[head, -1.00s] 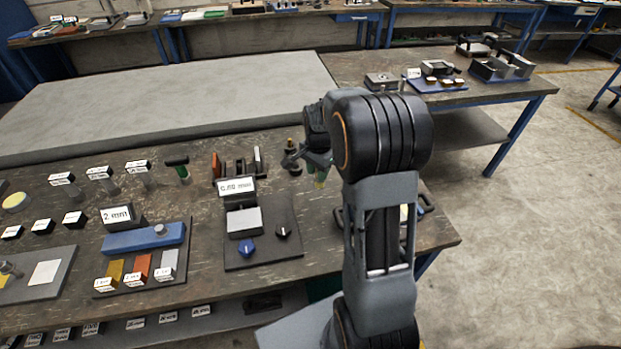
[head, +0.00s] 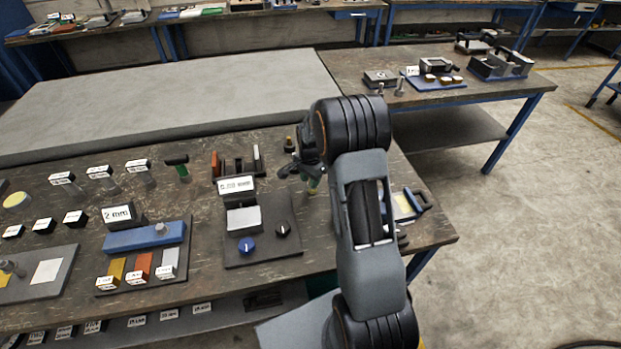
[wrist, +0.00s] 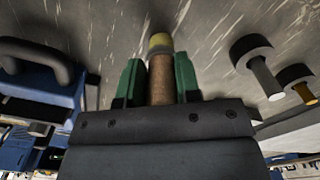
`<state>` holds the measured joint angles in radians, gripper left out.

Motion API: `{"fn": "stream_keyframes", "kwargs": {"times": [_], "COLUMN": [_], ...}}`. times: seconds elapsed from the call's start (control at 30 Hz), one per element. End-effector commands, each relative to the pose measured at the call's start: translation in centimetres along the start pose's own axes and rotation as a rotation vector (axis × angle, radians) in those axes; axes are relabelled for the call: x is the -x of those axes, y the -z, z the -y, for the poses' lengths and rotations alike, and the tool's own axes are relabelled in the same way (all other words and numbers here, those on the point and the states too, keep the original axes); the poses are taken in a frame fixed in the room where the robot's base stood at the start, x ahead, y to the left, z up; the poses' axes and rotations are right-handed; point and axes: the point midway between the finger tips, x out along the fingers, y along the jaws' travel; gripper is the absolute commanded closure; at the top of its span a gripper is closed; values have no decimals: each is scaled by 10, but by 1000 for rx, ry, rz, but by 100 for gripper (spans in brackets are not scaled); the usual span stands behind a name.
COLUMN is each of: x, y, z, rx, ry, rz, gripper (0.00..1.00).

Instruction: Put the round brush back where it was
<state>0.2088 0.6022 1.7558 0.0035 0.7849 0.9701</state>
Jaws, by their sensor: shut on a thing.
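My gripper (head: 306,176) is low over the right part of the dark workbench, right of the grey device with the display. In the wrist view its green fingers (wrist: 159,82) are shut on the round brush (wrist: 160,77), a brown cylinder with a yellowish end. The yellowish end points away from my gripper towards the bench top. I cannot tell whether it touches the bench. In the head view only a small yellow-green tip of the brush (head: 312,188) shows below the fingers; the rest is hidden by my gripper.
The device with the display (head: 243,218) and its knobs stands left of my gripper. A small dark piece with a brass top (head: 289,146) stands close behind. A blue tray with a black handle (wrist: 40,75) is near, partly behind my arm in the head view.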

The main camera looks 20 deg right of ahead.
Motion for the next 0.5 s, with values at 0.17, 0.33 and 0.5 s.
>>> {"fn": "stream_keyframes", "kwargs": {"times": [0.17,0.33,0.5], "x": [-2,-4,-3], "y": [0,0,0], "z": [0,0,0], "rx": [0,0,0], "ry": [0,0,0], "rz": [0,0,0], "gripper": [93,62,46]}}
